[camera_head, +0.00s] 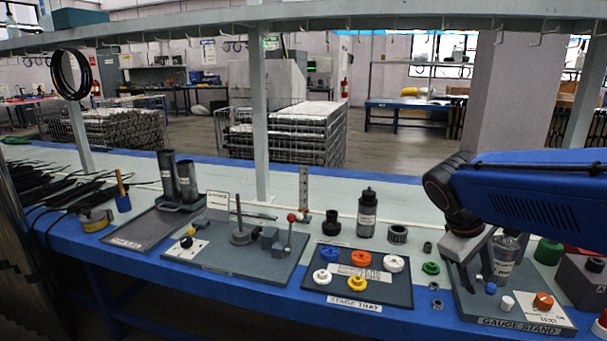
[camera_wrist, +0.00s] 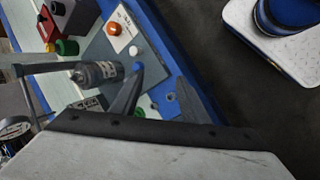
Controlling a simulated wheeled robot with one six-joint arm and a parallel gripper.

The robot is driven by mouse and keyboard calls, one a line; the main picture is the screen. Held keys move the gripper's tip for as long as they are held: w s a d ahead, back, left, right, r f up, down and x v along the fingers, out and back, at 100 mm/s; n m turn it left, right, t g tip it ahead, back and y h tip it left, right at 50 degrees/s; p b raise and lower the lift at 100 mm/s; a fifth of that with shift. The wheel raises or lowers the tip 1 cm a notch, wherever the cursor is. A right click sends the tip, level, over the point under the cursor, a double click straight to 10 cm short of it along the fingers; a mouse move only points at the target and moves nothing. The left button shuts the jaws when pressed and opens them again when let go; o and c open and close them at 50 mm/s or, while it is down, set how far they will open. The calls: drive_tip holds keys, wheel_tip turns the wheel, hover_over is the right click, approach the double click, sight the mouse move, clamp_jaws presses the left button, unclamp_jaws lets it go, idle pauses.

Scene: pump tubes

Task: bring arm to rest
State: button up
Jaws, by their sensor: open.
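My gripper (camera_head: 470,281) hangs from the blue arm at the right of the head view, over the left edge of the gauge stand (camera_head: 508,326). In the wrist view my gripper (camera_wrist: 158,97) has its two grey fingers apart, with no object held between them. A grey labelled cylinder (camera_head: 504,262) stands upright on the gauge stand, just right of the fingers. It also shows in the wrist view (camera_wrist: 95,73), left of the fingers. Whether a finger touches it, I cannot tell.
The gauge stand also bears a white button (camera_head: 506,303) and an orange knob (camera_head: 543,301). The stage tray (camera_head: 397,298) with coloured rings lies left of my gripper. A dark bottle (camera_head: 367,213) stands behind that tray. A grey box (camera_head: 582,282) is at the right.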

drive_tip(key=s+a+f+m+t+y, duration=0.1)
drive_tip(key=s+a+f+m+y, duration=0.1)
drive_tip(key=s, duration=0.4)
drive_tip(key=s+a+f+m+t+y, duration=0.2)
drive_tip(key=s+a+f+m+y, duration=0.1)
drive_tip(key=s+a, duration=0.3)
drive_tip(key=shift+s+a+f, duration=0.3)
drive_tip(key=shift+s+f, duration=0.35)
drive_tip(key=shift+s, duration=0.15)
drive_tip(key=shift+d, duration=0.15)
idle(1.0)
